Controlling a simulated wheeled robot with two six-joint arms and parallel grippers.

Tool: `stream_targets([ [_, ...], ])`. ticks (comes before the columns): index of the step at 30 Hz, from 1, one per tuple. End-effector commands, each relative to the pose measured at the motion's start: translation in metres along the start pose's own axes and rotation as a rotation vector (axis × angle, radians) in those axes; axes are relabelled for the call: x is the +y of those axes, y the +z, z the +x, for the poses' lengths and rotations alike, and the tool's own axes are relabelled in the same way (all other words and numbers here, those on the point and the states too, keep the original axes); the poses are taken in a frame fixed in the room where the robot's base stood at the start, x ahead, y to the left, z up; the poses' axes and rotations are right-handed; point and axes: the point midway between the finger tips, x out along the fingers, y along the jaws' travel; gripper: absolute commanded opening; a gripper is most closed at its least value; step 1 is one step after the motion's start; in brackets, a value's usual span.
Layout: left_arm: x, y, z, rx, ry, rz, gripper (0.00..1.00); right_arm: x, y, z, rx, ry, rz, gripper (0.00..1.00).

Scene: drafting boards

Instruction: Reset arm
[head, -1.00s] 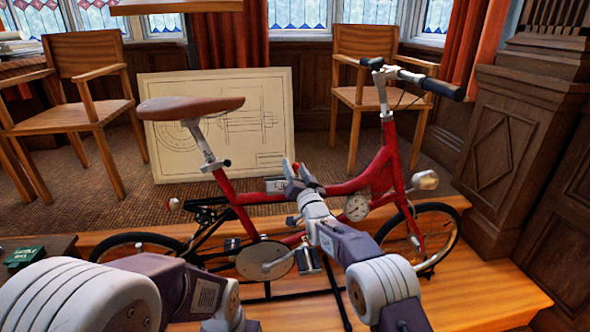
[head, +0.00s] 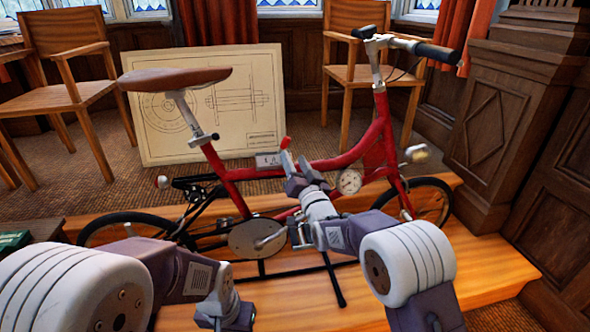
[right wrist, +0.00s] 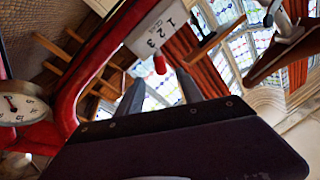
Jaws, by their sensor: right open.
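A red bicycle (head: 352,160) stands on a wooden platform. On its frame tube is a small lever with a red knob (head: 284,142) beside a pale plate (head: 268,160). In the right wrist view the plate (right wrist: 158,32) reads 1 2 3 and the red knob (right wrist: 159,65) stands by it. My right gripper (head: 294,163) is open, with its tips close to the lever. In the right wrist view its fingers (right wrist: 160,90) lie apart just below the knob; I cannot tell whether they touch it. My left arm shows at lower left, but its gripper fingers are out of frame.
A round dial (head: 349,181) is on the frame, right of my right gripper. A framed drawing (head: 225,108) leans behind the bicycle. Wooden chairs (head: 75,50) stand behind. Dark panelling (head: 505,130) closes off the right side.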

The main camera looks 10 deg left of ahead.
Motion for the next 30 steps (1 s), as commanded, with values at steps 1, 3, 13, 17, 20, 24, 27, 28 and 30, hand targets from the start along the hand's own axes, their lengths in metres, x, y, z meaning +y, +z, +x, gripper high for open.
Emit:
stream_targets([
  [1,0.0,0.0,0.002,0.0,0.0,0.0,0.36,0.0,0.0,-0.001,0.001,-0.001,0.0,0.43],
  [3,0.0,0.0,0.001,0.001,0.0,0.0,0.36,-0.001,-0.001,-0.001,0.001,-0.001,0.0,0.43],
  [13,0.0,0.0,0.0,0.001,0.0,0.0,0.36,0.015,-0.038,-0.001,0.056,0.024,-0.01,0.43],
  [17,0.0,0.0,0.0,0.001,0.0,0.0,0.36,0.051,-0.116,-0.03,0.137,0.109,-0.034,0.43],
  [20,0.0,0.0,0.001,0.001,0.0,0.0,0.36,0.11,-0.118,-0.084,-0.01,0.308,-0.06,0.43],
  [24,0.0,0.0,0.001,0.001,0.0,0.0,0.36,0.168,-0.064,-0.179,-0.332,0.555,-0.083,0.43],
  [27,0.0,0.0,0.001,0.001,0.0,0.0,0.36,0.187,-0.017,-0.252,-0.58,0.678,-0.08,0.43],
  [28,0.0,0.0,0.001,0.001,0.0,0.0,0.36,0.189,-0.004,-0.273,-0.65,0.704,-0.078,0.43],
  [30,0.0,0.0,0.001,0.001,0.0,0.0,0.36,0.189,0.023,-0.316,-0.803,0.75,-0.07,0.43],
])
